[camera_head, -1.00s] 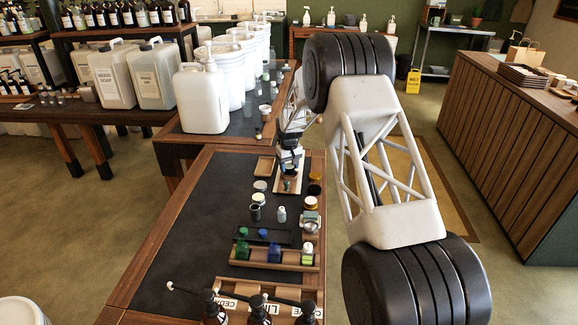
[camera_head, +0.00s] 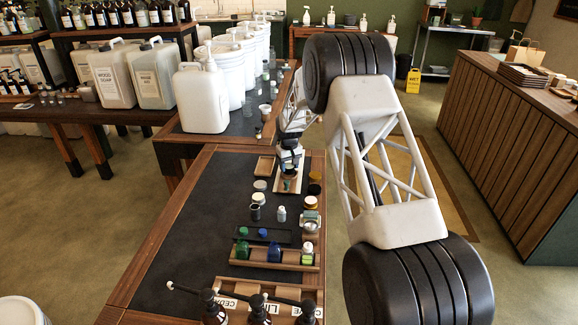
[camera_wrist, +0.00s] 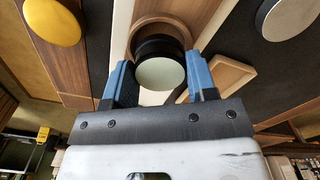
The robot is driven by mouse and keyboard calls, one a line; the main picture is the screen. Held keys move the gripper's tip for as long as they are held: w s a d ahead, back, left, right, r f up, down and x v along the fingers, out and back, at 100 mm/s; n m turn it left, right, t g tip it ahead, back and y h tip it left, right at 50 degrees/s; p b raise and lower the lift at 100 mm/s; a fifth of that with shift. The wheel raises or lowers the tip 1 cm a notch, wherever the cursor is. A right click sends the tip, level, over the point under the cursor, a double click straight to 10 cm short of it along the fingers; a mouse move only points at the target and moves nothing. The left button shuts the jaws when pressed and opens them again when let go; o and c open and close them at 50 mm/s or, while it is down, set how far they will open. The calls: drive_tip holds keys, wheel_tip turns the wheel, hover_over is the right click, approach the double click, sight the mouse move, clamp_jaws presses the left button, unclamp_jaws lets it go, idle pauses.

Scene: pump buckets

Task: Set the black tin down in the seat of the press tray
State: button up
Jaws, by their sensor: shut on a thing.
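The black tin (camera_wrist: 158,46) has a dark side and a pale round face turned to the wrist camera. My gripper (camera_wrist: 158,66) is shut on it, one blue finger on each side. In the wrist view a round brown wooden seat (camera_wrist: 158,22) on the pale press tray (camera_wrist: 122,30) shows just beyond the tin and is partly hidden by it. Whether the tin touches the seat I cannot tell. In the head view my gripper (camera_head: 290,163) is over the press tray (camera_head: 283,187) at the table's far right, and the tin is small and hard to make out.
A small wooden tray (camera_head: 265,165) stands just left of the press tray. Several lidded jars and bottles stand nearer the camera, with a wooden rack (camera_head: 262,264) of bottles. A gold lid (camera_wrist: 52,20) and a silver lid (camera_wrist: 285,18) flank the tray. The table's left half is clear.

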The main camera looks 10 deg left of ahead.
drive_tip(key=shift+f, duration=0.9)
idle(1.1)
drive_tip(key=o, duration=1)
drive_tip(key=shift+c, duration=0.2)
drive_tip(key=shift+r, duration=0.15)
drive_tip(key=shift+r, duration=3.35)
